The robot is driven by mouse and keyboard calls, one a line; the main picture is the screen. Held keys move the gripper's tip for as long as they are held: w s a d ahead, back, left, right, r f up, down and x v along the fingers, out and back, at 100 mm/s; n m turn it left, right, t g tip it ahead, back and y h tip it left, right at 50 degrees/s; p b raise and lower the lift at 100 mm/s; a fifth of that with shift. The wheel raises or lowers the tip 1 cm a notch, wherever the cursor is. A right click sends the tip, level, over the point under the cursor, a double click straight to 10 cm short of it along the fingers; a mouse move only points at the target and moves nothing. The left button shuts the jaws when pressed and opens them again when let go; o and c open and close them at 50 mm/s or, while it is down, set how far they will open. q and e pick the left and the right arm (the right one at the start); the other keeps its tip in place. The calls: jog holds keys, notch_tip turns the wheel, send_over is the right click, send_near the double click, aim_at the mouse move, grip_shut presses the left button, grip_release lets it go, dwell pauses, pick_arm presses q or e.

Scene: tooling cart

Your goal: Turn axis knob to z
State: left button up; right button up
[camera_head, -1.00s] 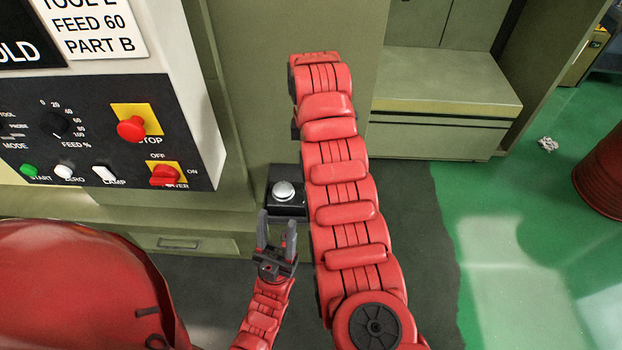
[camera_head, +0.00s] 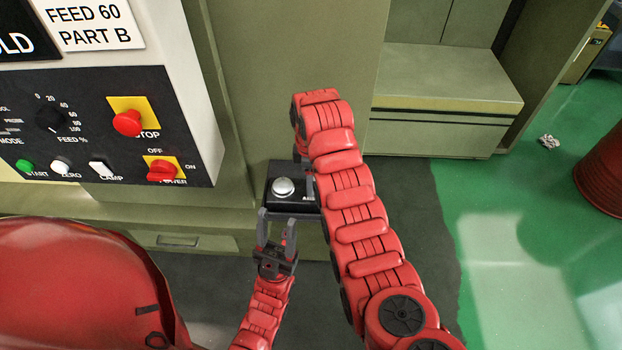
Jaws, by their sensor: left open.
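The axis knob (camera_head: 283,187) is a round silver knob on top of a small black box (camera_head: 310,206). Part of a white label shows to its right, mostly hidden by my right arm; the pointed setting cannot be read. My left gripper (camera_head: 277,217) is open and empty, its fingertips at the front edge of the box, just below the knob in the picture. My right arm bends over beside the box. A grey part, probably of my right gripper (camera_head: 310,184), shows at the box's right side; the rest is hidden behind the arm.
A control panel (camera_head: 90,165) at the left carries a red stop button (camera_head: 127,123), a red power switch (camera_head: 163,171), a dial (camera_head: 50,119) and small buttons. A red rounded shape (camera_head: 80,285) fills the lower left. Green floor (camera_head: 520,240) lies open at the right.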

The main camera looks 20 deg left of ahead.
grip_shut()
